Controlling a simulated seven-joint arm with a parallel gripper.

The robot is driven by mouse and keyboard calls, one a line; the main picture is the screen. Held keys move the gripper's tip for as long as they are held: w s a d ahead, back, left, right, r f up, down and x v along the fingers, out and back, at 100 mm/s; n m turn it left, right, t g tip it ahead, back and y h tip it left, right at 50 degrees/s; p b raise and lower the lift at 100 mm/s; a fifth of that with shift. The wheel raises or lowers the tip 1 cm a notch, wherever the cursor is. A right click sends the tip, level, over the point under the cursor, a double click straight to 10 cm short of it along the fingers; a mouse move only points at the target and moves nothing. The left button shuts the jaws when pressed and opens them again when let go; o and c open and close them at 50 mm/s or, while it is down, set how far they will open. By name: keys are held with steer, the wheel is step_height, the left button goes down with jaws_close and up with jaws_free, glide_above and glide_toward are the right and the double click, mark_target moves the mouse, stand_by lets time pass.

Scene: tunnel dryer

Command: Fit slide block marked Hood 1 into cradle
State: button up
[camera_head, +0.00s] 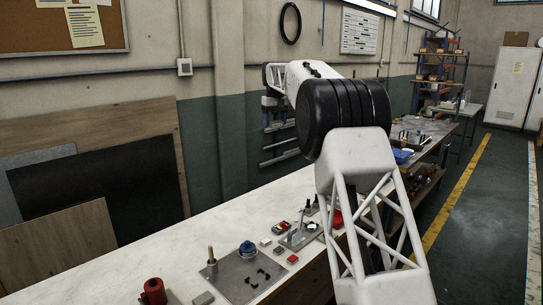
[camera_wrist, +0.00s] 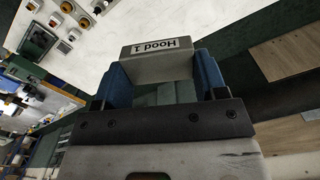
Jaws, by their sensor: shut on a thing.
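The grey slide block (camera_wrist: 160,66) has a white label reading "Hood 1", upside down in the wrist view. My gripper (camera_wrist: 162,82) is shut on it, with a blue finger on each side. The block is held in the air, away from the bench items. In the head view my arm covers part of the scene and the block cannot be made out. A grey plate (camera_head: 232,284) lies on the bench at the bottom, with small black corner pieces (camera_head: 257,276) that look like the cradle. Nothing sits between these corner pieces.
The plate also carries an upright pin (camera_head: 211,262) and a blue knob (camera_head: 248,248). A red part (camera_head: 154,290), small blocks (camera_head: 292,259) and a lever fixture (camera_head: 300,236) stand nearby. The white bench (camera_head: 130,258) is clear to the left. Boards (camera_head: 105,185) lean behind it.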

steer(key=d+f+m, duration=0.1)
steer(key=d+f, duration=0.8)
steer(key=f, duration=0.3)
steer(key=d+f, duration=0.8)
steer(key=f, duration=0.3)
steer(key=s+d+f+m, duration=0.1)
steer(key=s+d+f, duration=0.4)
steer(key=d+f, duration=0.5)
steer(key=s+d+f+m, duration=0.1)
steer(key=s+d+f, duration=0.45)
steer(key=f, duration=0.75)
steer(key=s+a+f, duration=0.4)
steer(key=s+f, duration=0.5)
steer(key=f, duration=0.3)
steer(key=s+a+f+m, duration=0.1)
steer(key=s+a+f, duration=0.3)
steer(key=s+f, duration=0.5)
step_height(320, 180, down, 4)
steer(key=shift+s+a+r, duration=0.1)
steer(key=shift+s+a, duration=0.05)
steer(key=shift+a, duration=0.25)
steer(key=shift+a, duration=0.1)
